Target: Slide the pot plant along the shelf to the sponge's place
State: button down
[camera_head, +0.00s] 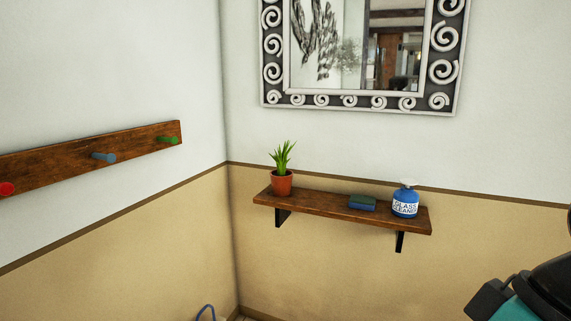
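The pot plant (281,183) is an orange-brown pot with upright green leaves. It stands upright near the left end of the wooden wall shelf (318,205). The sponge (362,203) is blue with a darker green top and lies flat on the shelf, right of the middle. A bare stretch of shelf lies between the pot plant and the sponge. Part of my arm shows at the lower right corner, apart from the shelf. My gripper's fingers cannot be made out in this view.
A blue glass cleaner bottle (405,202) with a white top stands just right of the sponge. Black brackets hold the shelf to the wall. A framed mirror (362,103) hangs above. A wooden peg rail (75,158) is on the left wall.

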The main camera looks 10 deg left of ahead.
aim_at(281, 178)
jog(key=i, duration=2.1)
jog(key=u, duration=1.35)
